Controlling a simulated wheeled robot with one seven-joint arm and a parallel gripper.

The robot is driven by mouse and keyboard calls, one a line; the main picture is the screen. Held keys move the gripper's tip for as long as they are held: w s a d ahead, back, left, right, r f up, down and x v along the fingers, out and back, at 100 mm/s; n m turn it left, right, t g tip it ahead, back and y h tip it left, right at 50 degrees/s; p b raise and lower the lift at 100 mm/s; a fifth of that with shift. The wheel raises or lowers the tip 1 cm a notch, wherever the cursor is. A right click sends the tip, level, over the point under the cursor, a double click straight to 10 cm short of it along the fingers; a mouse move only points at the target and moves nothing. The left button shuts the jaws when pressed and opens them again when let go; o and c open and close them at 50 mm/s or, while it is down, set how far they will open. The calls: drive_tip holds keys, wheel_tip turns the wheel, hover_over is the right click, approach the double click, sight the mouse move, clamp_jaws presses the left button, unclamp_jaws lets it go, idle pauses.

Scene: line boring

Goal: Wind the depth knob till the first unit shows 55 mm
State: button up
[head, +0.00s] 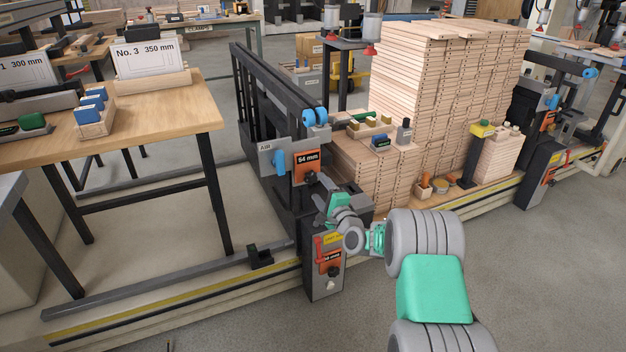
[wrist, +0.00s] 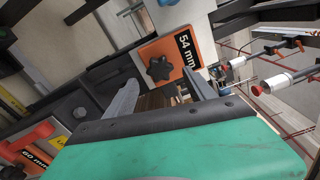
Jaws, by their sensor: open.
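The first unit's orange depth panel (head: 306,162) reads 54 mm in the head view, and the wrist view shows the same reading on the panel (wrist: 183,48). Its dark lobed depth knob (wrist: 159,68) sits below the number; the knob also shows in the head view (head: 311,178). My gripper (head: 328,192) is just below and in front of the knob. In the wrist view my gripper (wrist: 160,97) is open, its fingers apart and empty, with the knob beyond the gap between them. I cannot see any contact.
A lower box (head: 322,268) with another orange readout and knob stands under my wrist. Stacked boards (head: 440,90) fill the bench to the right. A wooden table (head: 165,120) stands left; floor at lower right is clear.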

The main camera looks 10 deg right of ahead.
sight(313, 180)
drive_tip(key=shift+s, duration=0.4)
drive_tip(key=b+x, duration=0.1)
drive_tip(key=x, duration=0.5)
drive_tip(key=shift+w+f+b, duration=0.15)
drive_tip(key=shift+w+b, duration=0.05)
drive_tip(key=shift+b, duration=0.2)
drive_tip(key=shift+w+a, duration=0.1)
drive_tip(key=shift+w, duration=0.25)
drive_tip(key=shift+c, duration=0.3)
